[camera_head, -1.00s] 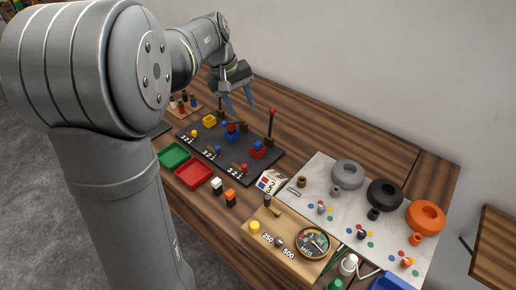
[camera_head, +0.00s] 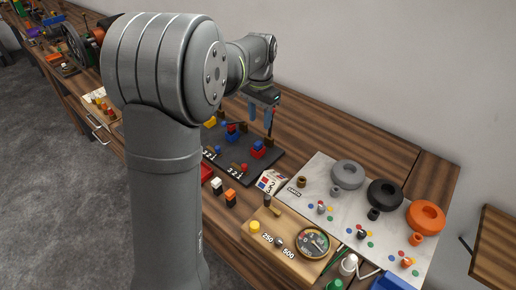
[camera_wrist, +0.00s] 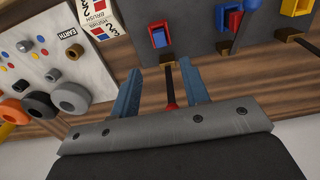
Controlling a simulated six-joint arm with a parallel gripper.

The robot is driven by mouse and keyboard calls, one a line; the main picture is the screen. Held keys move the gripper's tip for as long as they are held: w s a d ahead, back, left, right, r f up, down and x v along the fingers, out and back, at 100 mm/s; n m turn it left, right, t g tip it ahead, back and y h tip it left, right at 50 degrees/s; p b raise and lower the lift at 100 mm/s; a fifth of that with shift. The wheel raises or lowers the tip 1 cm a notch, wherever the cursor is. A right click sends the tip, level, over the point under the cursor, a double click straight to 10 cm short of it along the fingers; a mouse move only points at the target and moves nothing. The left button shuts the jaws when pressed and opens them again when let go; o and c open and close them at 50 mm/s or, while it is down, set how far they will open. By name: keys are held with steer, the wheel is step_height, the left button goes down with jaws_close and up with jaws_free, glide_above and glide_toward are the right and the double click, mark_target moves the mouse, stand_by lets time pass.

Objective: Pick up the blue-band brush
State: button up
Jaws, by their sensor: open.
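I cannot pick out a blue-band brush in either current view; my arm hides part of the bench in the head view. My gripper (camera_head: 260,124) hangs over the far edge of the black board (camera_head: 235,176), fingers pointing down. In the wrist view my gripper (camera_wrist: 159,68) is open, with no object gripped. A dark rod with a red knob (camera_wrist: 171,107) shows between its two blue-grey fingers, and I cannot tell its depth from them.
Red and blue blocks (camera_head: 257,150) stand on the black board. White and orange blocks (camera_head: 224,191) sit in front. A wooden meter box (camera_head: 285,240) and a pale panel with several rings (camera_head: 330,190) lie to the right. Bare wood (camera_head: 330,132) lies behind.

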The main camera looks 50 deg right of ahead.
mark_target(258, 143)
step_height(258, 143, down, 4)
steer(key=shift+r, duration=0.15)
steer(key=shift+w+a+f, duration=0.1)
steer(key=shift+a+f, duration=0.05)
steer(key=shift+f, duration=1.2)
steer(key=shift+a+f, duration=0.15)
steer(key=shift+f, duration=1.15)
steer(key=shift+c, duration=0.2)
jaws_close()
